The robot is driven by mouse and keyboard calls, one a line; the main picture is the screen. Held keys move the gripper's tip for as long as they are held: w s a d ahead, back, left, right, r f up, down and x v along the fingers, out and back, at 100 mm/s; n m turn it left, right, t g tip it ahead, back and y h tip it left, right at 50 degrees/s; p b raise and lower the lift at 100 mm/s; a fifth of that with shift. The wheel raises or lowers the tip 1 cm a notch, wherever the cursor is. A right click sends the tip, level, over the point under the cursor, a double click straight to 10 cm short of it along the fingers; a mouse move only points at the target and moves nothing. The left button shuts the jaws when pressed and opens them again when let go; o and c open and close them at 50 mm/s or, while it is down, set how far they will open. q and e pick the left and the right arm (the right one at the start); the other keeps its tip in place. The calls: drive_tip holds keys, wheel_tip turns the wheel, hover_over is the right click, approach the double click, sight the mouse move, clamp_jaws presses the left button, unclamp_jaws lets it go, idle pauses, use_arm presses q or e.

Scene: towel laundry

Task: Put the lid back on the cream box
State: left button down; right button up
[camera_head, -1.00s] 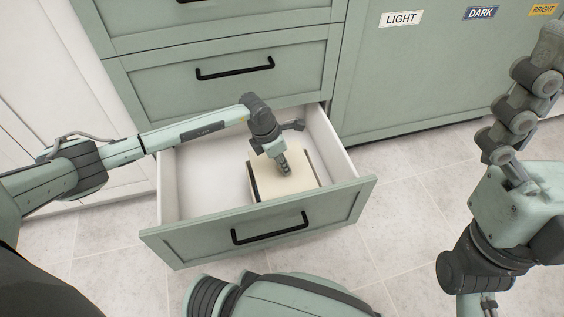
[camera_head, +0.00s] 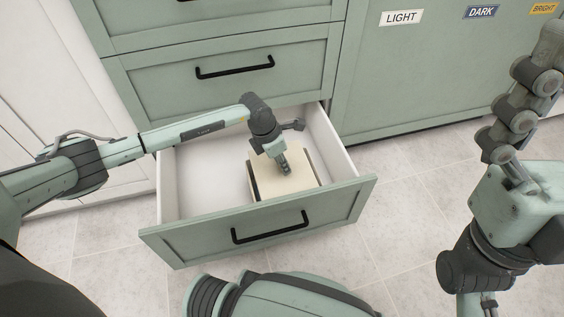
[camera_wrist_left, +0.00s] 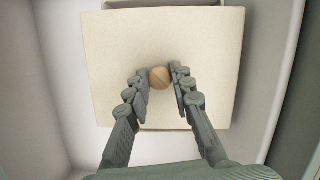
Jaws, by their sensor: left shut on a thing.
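The cream lid (camera_head: 293,180) is a flat square plate with a round wooden knob (camera_wrist_left: 159,77) at its middle. It lies over the cream box inside the open drawer. My left gripper (camera_head: 286,171) points down at the lid, and its fingers (camera_wrist_left: 160,84) are shut on the knob from both sides. The box is mostly hidden under the lid; a pale edge shows beyond the lid's far side in the left wrist view. I cannot tell whether the lid is fully seated.
Free floor of the drawer (camera_head: 205,180) lies left of the box. Closed drawers stand above, and a cabinet front with LIGHT, DARK and BRIGHT labels is at right.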

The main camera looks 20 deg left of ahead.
use_arm(q)
drive_tip(key=c, duration=1.2)
unclamp_jaws()
drive_tip(key=shift+o, duration=0.2)
drive_tip(key=o, duration=0.4)
drive_tip(key=shift+r, duration=0.1)
drive_tip(key=shift+r+p, duration=2.8)
drive_tip(key=shift+r, duration=0.65)
